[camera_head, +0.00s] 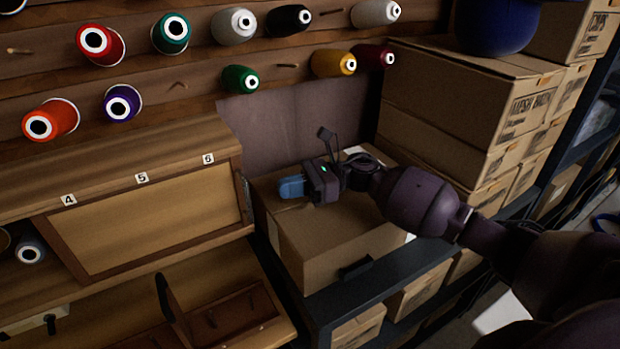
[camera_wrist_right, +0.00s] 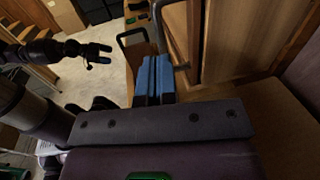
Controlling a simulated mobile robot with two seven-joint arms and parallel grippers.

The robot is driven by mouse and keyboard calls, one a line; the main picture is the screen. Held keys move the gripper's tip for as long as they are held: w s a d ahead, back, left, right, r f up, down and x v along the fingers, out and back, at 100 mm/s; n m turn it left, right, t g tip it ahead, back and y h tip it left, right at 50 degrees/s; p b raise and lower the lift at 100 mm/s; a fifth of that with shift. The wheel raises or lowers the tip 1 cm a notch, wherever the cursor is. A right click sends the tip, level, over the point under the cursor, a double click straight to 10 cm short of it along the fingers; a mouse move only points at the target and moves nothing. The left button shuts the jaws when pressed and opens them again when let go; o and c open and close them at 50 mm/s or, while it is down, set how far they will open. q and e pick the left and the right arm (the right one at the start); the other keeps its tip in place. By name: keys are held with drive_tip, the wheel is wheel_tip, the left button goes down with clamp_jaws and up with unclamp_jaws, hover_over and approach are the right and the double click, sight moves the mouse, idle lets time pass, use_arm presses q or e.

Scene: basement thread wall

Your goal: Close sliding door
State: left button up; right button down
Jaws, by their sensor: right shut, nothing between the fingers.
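The sliding door (camera_head: 150,215) is a light wooden panel in a darker frame in the wooden cabinet, below the labels 4, 5 and 6. An opening shows at its left, with a spool (camera_head: 30,251) inside. My right gripper (camera_head: 291,187) is shut and empty, its blue fingers pointing left above the cardboard box, to the right of the door and apart from it. In the right wrist view its fingers (camera_wrist_right: 154,76) are together, close to dark bar handles (camera_wrist_right: 135,36). My left gripper (camera_wrist_right: 97,51) shows at the upper left there, with its fingers apart.
A cardboard box (camera_head: 325,245) on a dark shelf lies beneath my right gripper. Stacked boxes (camera_head: 455,110) stand behind at right. Thread spools (camera_head: 100,43) sit on wall pegs above the cabinet. An open wooden compartment (camera_head: 235,315) juts out below the door.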

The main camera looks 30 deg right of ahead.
use_arm(q)
drive_tip(key=shift+w+r+p, duration=0.2)
drive_tip(key=shift+r+p, duration=0.15)
drive_tip(key=shift+r, duration=0.25)
drive_tip(key=shift+w+r+p, duration=0.15)
drive_tip(key=shift+r+p, duration=0.15)
drive_tip(key=shift+r, duration=0.25)
use_arm(e)
drive_tip(key=a, duration=0.3)
drive_tip(key=w+a, duration=0.1)
drive_tip(key=a, duration=0.1)
drive_tip(key=shift+a, duration=0.15)
use_arm(q)
drive_tip(key=shift+s+f, duration=0.1)
drive_tip(key=shift+s, duration=0.05)
use_arm(e)
drive_tip(key=shift+a, duration=0.1)
